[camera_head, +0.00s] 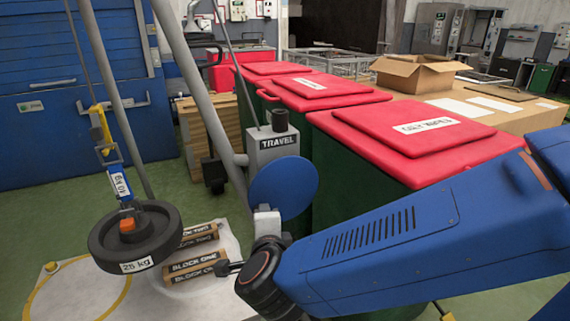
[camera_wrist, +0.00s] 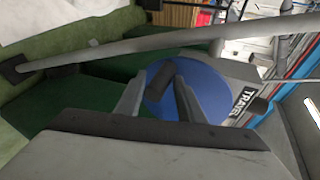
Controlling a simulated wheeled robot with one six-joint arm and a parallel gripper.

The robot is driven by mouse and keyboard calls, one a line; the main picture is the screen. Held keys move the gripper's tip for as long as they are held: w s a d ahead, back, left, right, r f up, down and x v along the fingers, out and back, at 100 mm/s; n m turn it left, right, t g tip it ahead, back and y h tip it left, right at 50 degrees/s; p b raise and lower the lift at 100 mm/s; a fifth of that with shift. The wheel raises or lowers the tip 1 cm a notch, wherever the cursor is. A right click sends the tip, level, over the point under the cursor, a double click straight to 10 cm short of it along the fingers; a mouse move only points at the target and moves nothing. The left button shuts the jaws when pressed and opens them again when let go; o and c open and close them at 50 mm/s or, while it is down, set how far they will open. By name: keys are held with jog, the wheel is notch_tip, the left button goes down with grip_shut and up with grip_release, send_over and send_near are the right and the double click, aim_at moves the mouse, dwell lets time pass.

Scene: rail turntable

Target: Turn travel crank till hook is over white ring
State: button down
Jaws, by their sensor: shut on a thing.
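The travel crank is a blue disc (camera_head: 284,187) on a grey box labelled TRAVEL (camera_head: 276,143); the disc also shows in the wrist view (camera_wrist: 209,88). My gripper (camera_head: 267,216) is at the disc. In the wrist view my gripper (camera_wrist: 160,95) has its fingers shut on the dark crank handle (camera_wrist: 160,77). The yellow hook (camera_head: 101,124) hangs on a line at the left, with a tagged link and a black 25 kg weight (camera_head: 112,238) below it.
Wooden blocks labelled BLOCK ONE (camera_head: 196,268) and BLOCK TWO (camera_head: 198,234) lie on the plate, close to the weight's right side in the picture. Grey frame poles (camera_head: 199,88) rise beside the crank box. Red-lidded green bins (camera_head: 408,135) stand close behind my arm.

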jog(key=shift+d+f, duration=0.1)
jog(key=shift+f, duration=0.05)
jog(key=shift+w+d+f, duration=0.15)
jog(key=shift+d+f, duration=0.1)
jog(key=shift+f, duration=0.25)
jog(key=shift+w+d+f, duration=0.1)
jog(key=shift+d+f, duration=0.15)
jog(key=shift+f, duration=0.2)
jog(key=c, duration=1.4)
grip_release()
jog(key=shift+o, duration=0.2)
